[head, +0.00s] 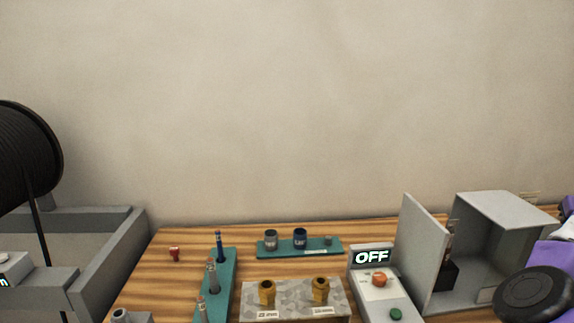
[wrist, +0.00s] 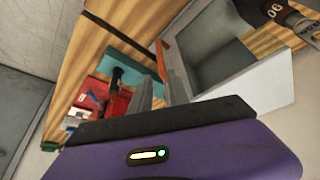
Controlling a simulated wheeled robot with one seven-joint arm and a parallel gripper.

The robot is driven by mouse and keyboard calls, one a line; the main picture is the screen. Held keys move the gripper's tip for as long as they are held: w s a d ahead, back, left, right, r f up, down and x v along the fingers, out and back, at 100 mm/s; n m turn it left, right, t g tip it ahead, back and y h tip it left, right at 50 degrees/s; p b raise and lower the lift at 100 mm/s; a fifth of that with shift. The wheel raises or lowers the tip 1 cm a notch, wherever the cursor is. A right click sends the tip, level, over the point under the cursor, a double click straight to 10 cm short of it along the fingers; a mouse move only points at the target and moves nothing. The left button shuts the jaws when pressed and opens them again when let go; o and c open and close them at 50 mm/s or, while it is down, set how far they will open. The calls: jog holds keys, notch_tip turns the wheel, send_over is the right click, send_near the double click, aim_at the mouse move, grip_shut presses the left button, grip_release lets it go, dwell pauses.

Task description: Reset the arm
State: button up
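My arm shows at the right edge of the head view as purple links with a black round joint cap (head: 535,294). It is beside the open grey cabinet (head: 508,209). My gripper's tips are not visible in the head view. In the wrist view, my gripper (wrist: 158,88) points over the wooden bench, its two grey fingers apart with a gap between them. I see nothing held in that gap. The purple gripper body (wrist: 180,152) with its lit indicator fills the bottom of the wrist view.
In the head view, the bench (head: 180,240) carries teal racks (head: 225,290), a grey block with brass fittings (head: 292,292) and a control box reading OFF (head: 372,257). A cable reel (head: 25,155) stands left. The wrist view shows a red item (wrist: 97,92). The wall above is clear.

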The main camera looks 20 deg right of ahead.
jog(key=d+r+m+t+h, duration=0.1)
jog(key=d+r+m+h, duration=0.1)
jog(key=d+r+h, duration=0.5)
jog(key=a+f+n+t, duration=0.3)
jog(key=a+f+t, duration=0.1)
jog(key=a, duration=0.9)
jog(key=a+f+n+t, duration=0.3)
jog(key=a+f+t, duration=0.2)
jog(key=a, duration=0.7)
jog(key=a+f+n+t, duration=0.3)
jog(key=a+f+t, duration=0.1)
jog(key=a, duration=0.9)
jog(key=s+a+f+n+y, duration=0.1)
jog(key=s+a+f+y, duration=0.1)
jog(key=s+a, duration=0.6)
jog(key=s+a+f+n+g+y, duration=0.1)
jog(key=s+a+f+y, duration=0.2)
jog(key=s+a, duration=0.6)
jog(key=s+a+f+g+y, duration=0.1)
jog(key=s+a+f+y, duration=0.2)
jog(key=s+a+y, duration=0.2)
jog(key=s+a, duration=0.3)
jog(key=a, duration=0.2)
jog(key=shift+s+a+n+y, duration=0.2)
jog(key=shift+a+n+y, duration=0.1)
jog(key=shift+a+n, duration=0.1)
jog(key=shift+f, duration=0.1)
